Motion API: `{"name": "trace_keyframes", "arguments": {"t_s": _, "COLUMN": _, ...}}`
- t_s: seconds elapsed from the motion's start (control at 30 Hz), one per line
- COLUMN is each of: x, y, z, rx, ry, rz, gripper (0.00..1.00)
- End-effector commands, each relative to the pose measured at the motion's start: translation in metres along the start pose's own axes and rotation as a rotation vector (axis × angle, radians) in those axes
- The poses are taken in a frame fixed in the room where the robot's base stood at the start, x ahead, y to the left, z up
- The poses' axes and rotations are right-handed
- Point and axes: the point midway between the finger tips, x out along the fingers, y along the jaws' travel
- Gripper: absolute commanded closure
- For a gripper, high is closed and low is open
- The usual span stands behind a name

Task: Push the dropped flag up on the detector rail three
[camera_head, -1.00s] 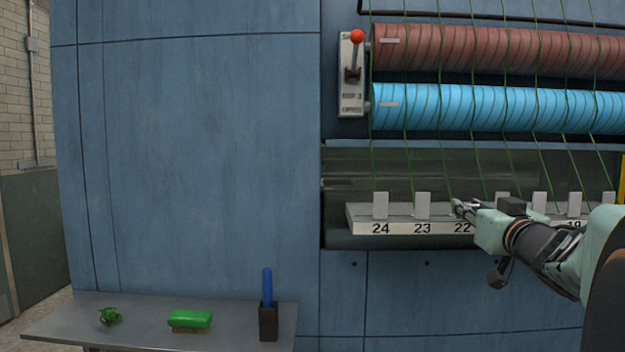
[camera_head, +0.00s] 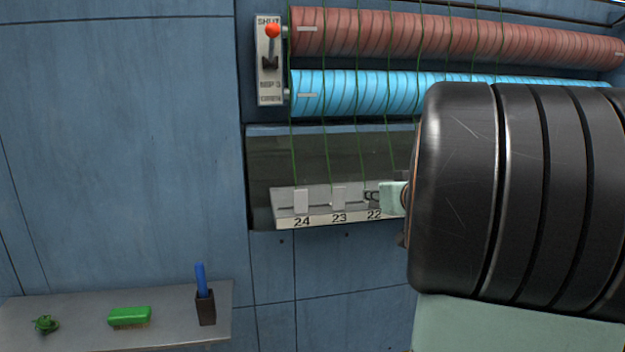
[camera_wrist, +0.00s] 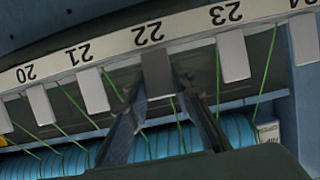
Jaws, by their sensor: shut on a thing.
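The detector rail (camera_head: 322,216) is a pale numbered bar in a recess, with grey flags along it. Flags 24 (camera_head: 301,201) and 23 (camera_head: 339,198) stand upright in the head view. The flag at 22 (camera_wrist: 157,72) is in the middle of the wrist view, darker than its neighbours, between my fingertips. My gripper (camera_wrist: 160,93) is shut on it. In the head view my gripper (camera_head: 372,197) is at number 22 and hides that flag. Flags 23 (camera_wrist: 232,58) and 21 (camera_wrist: 92,90) flank it in the wrist view, clear of the fingers.
Green threads run from the blue roller (camera_head: 345,92) and red roller (camera_head: 400,38) down to the flags. A red-knobbed lever (camera_head: 270,45) is at the roller end. My arm covers the right side.

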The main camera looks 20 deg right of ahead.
Motion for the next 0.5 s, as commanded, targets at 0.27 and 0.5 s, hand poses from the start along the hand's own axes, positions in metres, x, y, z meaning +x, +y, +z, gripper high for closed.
{"name": "trace_keyframes", "arguments": {"t_s": 0.27, "x": 0.0043, "y": -0.0006, "z": -0.0061, "rx": -0.004, "ry": -0.122, "rz": -0.001, "gripper": 1.00}}
{"name": "trace_keyframes", "arguments": {"t_s": 0.5, "x": 0.0093, "y": -0.0003, "z": -0.0073, "rx": -0.005, "ry": -0.230, "rz": 0.000, "gripper": 1.00}}
